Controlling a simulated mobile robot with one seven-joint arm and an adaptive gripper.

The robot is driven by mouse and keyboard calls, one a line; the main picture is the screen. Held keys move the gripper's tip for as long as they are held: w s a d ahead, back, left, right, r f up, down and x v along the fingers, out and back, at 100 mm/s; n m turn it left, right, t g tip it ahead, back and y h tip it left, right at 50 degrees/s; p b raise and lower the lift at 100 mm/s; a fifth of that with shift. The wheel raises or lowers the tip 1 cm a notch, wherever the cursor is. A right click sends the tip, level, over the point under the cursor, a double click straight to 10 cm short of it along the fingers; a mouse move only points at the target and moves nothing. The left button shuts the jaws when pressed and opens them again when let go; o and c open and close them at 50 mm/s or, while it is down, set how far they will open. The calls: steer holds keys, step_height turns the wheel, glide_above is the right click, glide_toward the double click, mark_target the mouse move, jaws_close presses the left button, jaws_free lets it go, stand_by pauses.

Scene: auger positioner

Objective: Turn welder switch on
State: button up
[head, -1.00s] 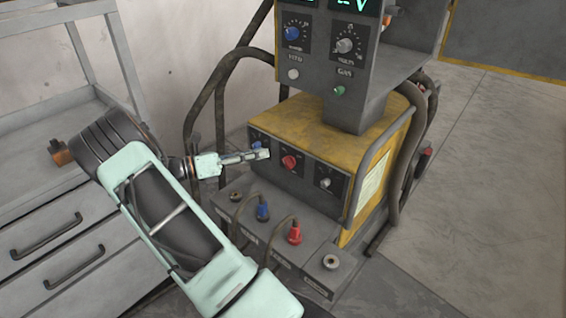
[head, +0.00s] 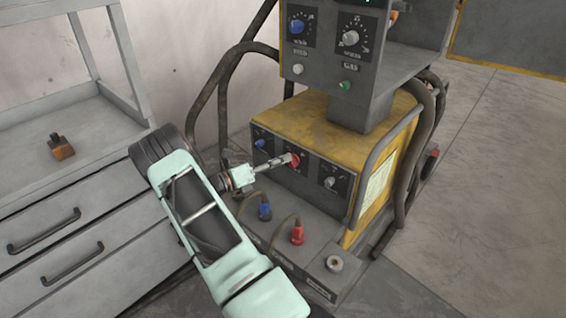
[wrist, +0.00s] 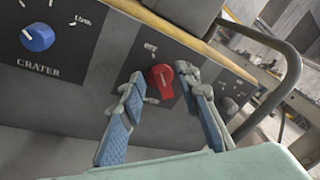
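The welder (head: 345,125) is a yellow-topped box with a dark front panel. Its red rotary switch (head: 294,160) sits mid-panel, partly covered by my gripper (head: 287,160) in the head view. In the wrist view the red switch (wrist: 160,80) shows between the two fingertips of my gripper (wrist: 161,78). The fingers are open, one on each side of the switch, with a small gap visible on both sides. Whether the tips reach as deep as the switch is hard to tell.
A blue CRATER knob (wrist: 38,37) is left of the switch, and a grey knob (head: 330,182) is right of it. Blue (head: 265,212) and red (head: 297,233) cable plugs stand below. A control box (head: 345,50) overhangs above. A drawer cabinet (head: 60,225) is at left.

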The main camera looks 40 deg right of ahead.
steer(key=shift+s+d, duration=0.1)
steer(key=shift+d, duration=0.55)
jaws_close()
